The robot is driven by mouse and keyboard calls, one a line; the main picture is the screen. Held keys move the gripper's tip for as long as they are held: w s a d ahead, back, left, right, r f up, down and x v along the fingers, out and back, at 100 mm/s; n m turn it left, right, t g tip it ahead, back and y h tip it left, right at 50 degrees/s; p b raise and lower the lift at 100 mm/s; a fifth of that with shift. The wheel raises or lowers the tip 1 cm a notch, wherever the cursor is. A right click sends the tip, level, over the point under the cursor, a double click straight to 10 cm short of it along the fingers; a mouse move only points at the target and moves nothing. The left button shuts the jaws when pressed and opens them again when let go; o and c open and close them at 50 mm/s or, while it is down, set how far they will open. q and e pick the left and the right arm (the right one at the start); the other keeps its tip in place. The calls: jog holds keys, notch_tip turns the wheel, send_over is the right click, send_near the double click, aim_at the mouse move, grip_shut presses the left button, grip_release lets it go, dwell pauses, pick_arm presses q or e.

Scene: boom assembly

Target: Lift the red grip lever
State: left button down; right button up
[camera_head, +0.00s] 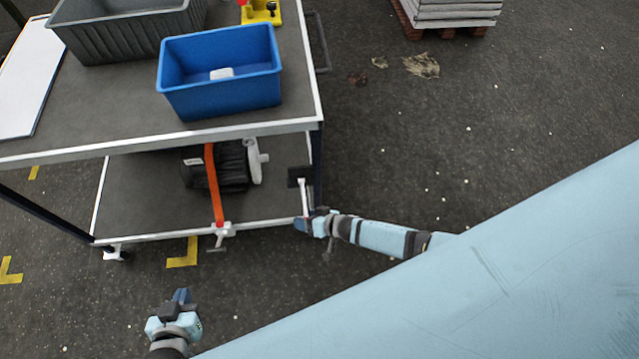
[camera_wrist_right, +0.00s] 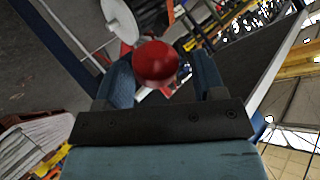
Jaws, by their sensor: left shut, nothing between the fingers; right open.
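The red grip lever's round red knob (camera_wrist_right: 156,63) shows in the right wrist view, between the two blue-grey fingers of my right gripper (camera_wrist_right: 163,78). The fingers are open, with a gap visible on the right side; contact on the left cannot be told. In the head view my right gripper (camera_head: 303,224) is at the front right corner of the cart's lower shelf, at the lower end of a white rod (camera_head: 305,198) on a dark plate. The knob is not visible there. My left gripper (camera_head: 182,296) is shut and empty above the floor, in front of the cart.
The lower shelf (camera_head: 135,195) carries a black ribbed unit (camera_head: 232,165) with an orange strap (camera_head: 213,185). A blue bin (camera_head: 220,100) and a grey crate (camera_head: 120,45) stand on the cart top. A stack on a pallet (camera_head: 450,15) is at the back right.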

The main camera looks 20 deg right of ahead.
jog(key=p+v, duration=0.1)
jog(key=v, duration=1.2)
jog(key=shift+s+a+r, duration=0.1)
jog(key=shift+r, duration=0.05)
jog(key=a+r+h, duration=0.3)
jog(key=r+h, duration=0.2)
jog(key=r, duration=0.8)
jog(key=s+d+r+n+g+h, duration=0.1)
jog(key=s+d+r+g, duration=0.1)
jog(key=s+d+r, duration=0.3)
jog(key=s+r+g+h, duration=0.1)
jog(key=s+r+g, duration=0.15)
jog(key=r, duration=0.45)
jog(key=s+d+r+n+g, duration=0.1)
jog(key=s+d+r, duration=0.2)
jog(key=s+r, duration=0.25)
jog(key=w+a+f+t+y, duration=0.1)
jog(key=w+a+f+t, duration=0.2)
jog(key=f, duration=0.3)
jog(key=w+a+f+t+y, duration=0.1)
jog(key=w+a+f+t, duration=0.2)
jog(key=f, duration=0.4)
jog(key=shift+w+f+n+t, duration=0.2)
jog(key=shift+w+n+t, duration=0.1)
jog(key=shift+t, duration=0.45)
